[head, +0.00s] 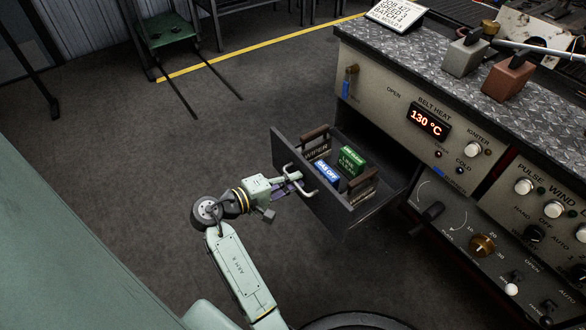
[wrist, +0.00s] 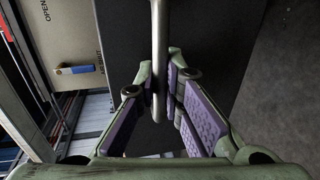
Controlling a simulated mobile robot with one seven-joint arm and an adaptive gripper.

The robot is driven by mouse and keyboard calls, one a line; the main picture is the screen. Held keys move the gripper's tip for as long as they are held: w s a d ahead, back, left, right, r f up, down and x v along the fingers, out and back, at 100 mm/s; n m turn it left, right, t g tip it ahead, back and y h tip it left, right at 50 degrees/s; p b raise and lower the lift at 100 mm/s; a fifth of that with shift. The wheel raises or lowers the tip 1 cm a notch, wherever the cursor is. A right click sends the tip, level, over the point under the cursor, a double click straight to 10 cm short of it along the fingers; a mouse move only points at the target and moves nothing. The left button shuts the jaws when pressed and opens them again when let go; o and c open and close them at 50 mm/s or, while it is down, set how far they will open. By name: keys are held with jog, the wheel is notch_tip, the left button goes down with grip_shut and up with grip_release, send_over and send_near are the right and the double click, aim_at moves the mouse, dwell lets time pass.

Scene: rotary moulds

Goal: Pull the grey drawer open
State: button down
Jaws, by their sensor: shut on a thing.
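The grey drawer (head: 321,195) stands pulled well out from the cabinet in the head view, and its front panel also fills the middle of the wrist view (wrist: 215,40). Its bar handle (head: 302,180) is on the outer face; in the wrist view the handle (wrist: 160,50) runs upright between the fingers. My gripper (head: 291,183) is shut on the handle, with the purple pads on both sides of it. Inside the drawer are a green box (head: 352,160), a blue box (head: 327,172) and wooden-backed wipers (head: 361,187).
The cabinet (head: 385,118) with a heat display, knobs and switches stands to the right. Its treadplate top (head: 430,66) holds a grey block (head: 462,58), a reddish block (head: 508,77) and a sign (head: 397,13).

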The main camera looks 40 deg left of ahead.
jog(key=c, duration=2)
grip_release()
jog(key=shift+o, duration=0.2)
jog(key=v, duration=1.2)
